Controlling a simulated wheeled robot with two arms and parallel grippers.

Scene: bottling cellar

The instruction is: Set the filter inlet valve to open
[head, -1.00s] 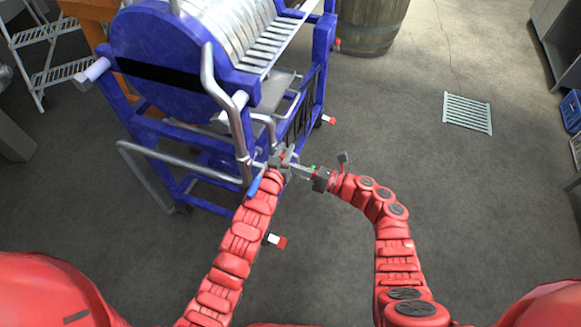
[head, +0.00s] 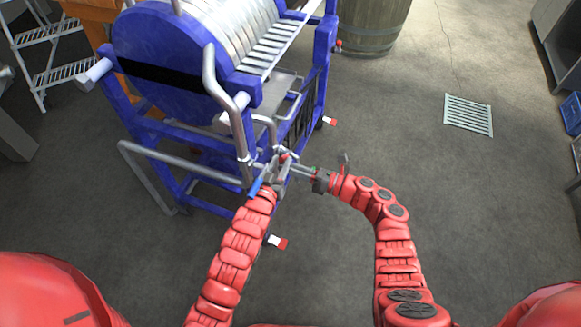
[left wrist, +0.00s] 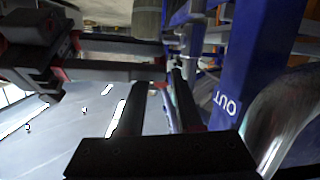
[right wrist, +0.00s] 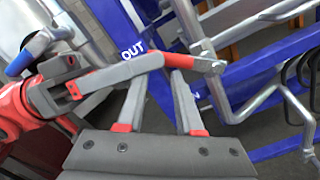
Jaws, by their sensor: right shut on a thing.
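The blue-framed filter (head: 178,62) stands at upper left in the head view, with bent metal pipes on its near side. A red-gripped valve lever (right wrist: 150,66) with a grey metal end crosses between my right fingers in the right wrist view. My right gripper (right wrist: 160,78) is shut on it. A blue-handled lever (head: 257,186) sits beside the pipes and shows at upper left in the right wrist view (right wrist: 25,55). My left gripper (left wrist: 158,85) has its fingers apart, close to my right fingertips. The valve bodies are mostly hidden by the grippers.
An "OUT" label (left wrist: 227,103) marks the blue frame by the pipes. A bent side pipe (head: 150,180) juts out at left. A barrel (head: 370,25) stands behind, and a floor drain (head: 468,114) lies at right. The floor right of the filter is clear.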

